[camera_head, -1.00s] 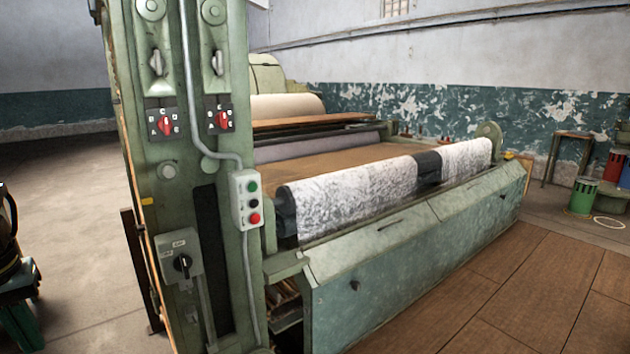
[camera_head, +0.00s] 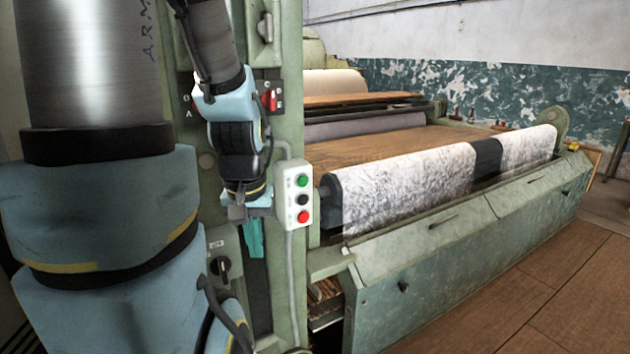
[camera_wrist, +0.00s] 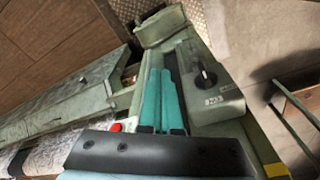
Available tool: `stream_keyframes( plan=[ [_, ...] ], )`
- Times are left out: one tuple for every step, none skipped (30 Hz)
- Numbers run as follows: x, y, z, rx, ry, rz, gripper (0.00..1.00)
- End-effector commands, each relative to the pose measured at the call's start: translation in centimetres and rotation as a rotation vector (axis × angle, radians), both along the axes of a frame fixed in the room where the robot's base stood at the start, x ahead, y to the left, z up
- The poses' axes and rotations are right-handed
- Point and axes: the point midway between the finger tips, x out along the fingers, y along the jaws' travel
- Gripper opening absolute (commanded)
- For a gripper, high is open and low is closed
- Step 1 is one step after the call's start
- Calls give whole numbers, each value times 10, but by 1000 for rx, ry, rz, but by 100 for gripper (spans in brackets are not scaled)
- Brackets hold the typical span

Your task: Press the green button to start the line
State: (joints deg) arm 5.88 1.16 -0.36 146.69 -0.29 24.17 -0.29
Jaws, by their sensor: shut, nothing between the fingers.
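The green button (camera_head: 302,181) is the top one on a pale control box fixed to the green machine's upright. A black button (camera_head: 303,200) is in the middle and a red button (camera_head: 304,217) at the bottom. My gripper (camera_head: 253,238) has teal fingers and is shut and empty, pointing down just left of the box, below the green button's height. In the wrist view, the closed fingers (camera_wrist: 158,85) point along the upright. The red button (camera_wrist: 116,127) shows beside them there; the green button is hidden in that view.
A rotary switch box (camera_wrist: 207,78) is on the upright near my fingers. A grey conduit (camera_head: 291,270) runs down from the button box. The machine's long front guard (camera_head: 460,245) and textured roll (camera_head: 400,185) extend right.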

Motion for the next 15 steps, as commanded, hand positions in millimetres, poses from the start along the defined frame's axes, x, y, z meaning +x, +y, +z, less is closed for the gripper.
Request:
stream_keyframes(
  plan=[
    [0, 0, 0, 0, 0, 0, 0],
    [0, 0, 0, 0, 0, 0, 0],
    [0, 0, 0, 0, 0, -1, 0],
    [0, 0, 0, 2, 3, -6, 0],
    [0, -2, 0, 5, 8, -19, 0],
    [-1, -5, 0, 16, 23, -55, 0],
    [-3, -9, 1, 29, 43, -96, 0],
    [-4, -13, 1, 46, 67, -151, 0],
    [-8, -20, 2, 78, 111, -249, 0],
    [-10, -26, 2, 109, 151, -337, 0],
    [-13, -32, 3, 147, 194, -436, 0],
    [-17, -40, 6, 208, 259, -586, 0],
    [-19, -45, 8, 259, 309, -703, 0],
    [-19, -50, 11, 316, 359, -823, 0],
    [-18, -57, 16, 398, 427, -980, 0]
  ],
)
